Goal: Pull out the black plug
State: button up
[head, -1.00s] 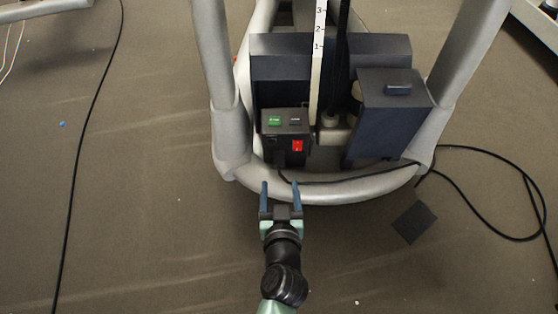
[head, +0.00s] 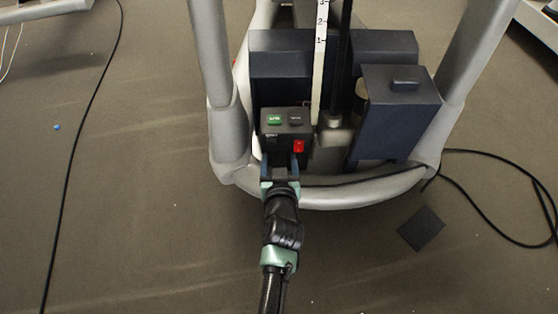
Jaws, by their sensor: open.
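My gripper (head: 280,164) is open, its two blue fingers pointing at the lower front of a small black box (head: 272,130) with a green label and a red switch (head: 299,146). The fingertips are at or just before the box face, below the switch. The black plug cannot be told apart from the dark box face between and behind the fingers; I cannot tell whether the fingers touch it. A black cord (head: 365,179) runs along the grey frame bar to the right of my gripper.
The curved grey frame bar (head: 350,197) passes under and beside my gripper. Grey uprights (head: 218,110) stand on both sides. A dark blue box (head: 395,120) is to the right. A black cable loops on the floor at right.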

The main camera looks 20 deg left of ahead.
jog(key=shift+c, duration=0.3)
grip_shut()
